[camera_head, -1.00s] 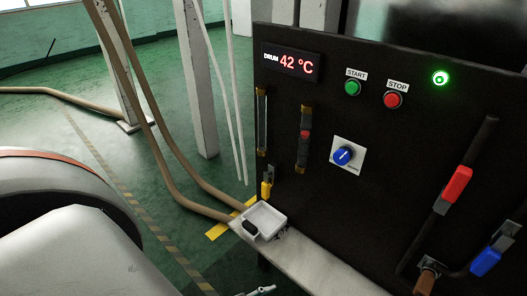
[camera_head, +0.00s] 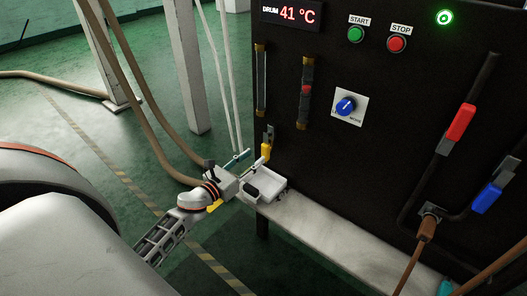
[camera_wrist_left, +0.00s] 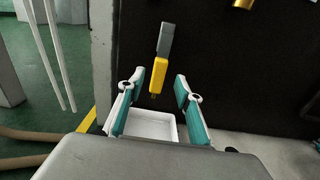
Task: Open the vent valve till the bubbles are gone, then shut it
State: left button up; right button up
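A small valve with a yellow lever (camera_head: 265,151), apparently the vent valve, sits low on the black panel's left side. In the left wrist view the yellow lever (camera_wrist_left: 158,75) hangs below a grey part, nearly upright. My left gripper (camera_head: 250,160) is open beside it, its fingers pointing at the panel. In the left wrist view the lever appears between the open fingertips (camera_wrist_left: 160,82), with no clear contact. A sight tube (camera_head: 261,80) rises above the valve; bubbles cannot be made out. A teal tip (camera_head: 445,287), probably of my right gripper, shows at the bottom edge.
A white tray (camera_head: 268,187) sits under the valve on a pale ledge (camera_head: 325,232). The panel has a red lever (camera_head: 461,122), a blue lever (camera_head: 487,198), a blue knob (camera_head: 345,105) and a display (camera_head: 290,13) reading 41 °C. Hoses (camera_head: 150,130) run at left.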

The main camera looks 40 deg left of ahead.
aim_at(263, 150)
pick_arm(q)
jog(key=w, duration=0.7)
jog(key=shift+w+d, duration=0.35)
grip_shut()
